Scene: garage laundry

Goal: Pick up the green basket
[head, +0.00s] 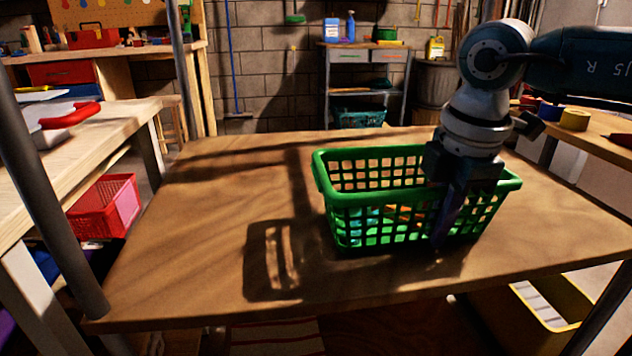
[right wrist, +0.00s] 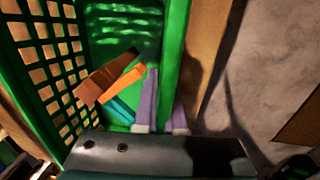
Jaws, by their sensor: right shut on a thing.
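The green basket (head: 345,205) stands upright on the brown tabletop, right of its middle. It is an open lattice basket with a solid rim. My right gripper (head: 443,225) comes down from above on its near side, toward the right end. In the right wrist view, its purple fingers (right wrist: 164,112) straddle the basket's green wall (right wrist: 175,50), shut on it. Brown and orange pieces (right wrist: 118,80) and a teal piece (right wrist: 120,112) show inside the basket. I cannot tell whether the basket is lifted at all. My left gripper is not in view.
The brown tabletop (head: 210,215) is bare left of the basket, crossed by shadows. A dark post (head: 40,180) stands at the left. A side bench with tape rolls (head: 574,119) is at the right. A red crate (head: 105,207) sits low at the left.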

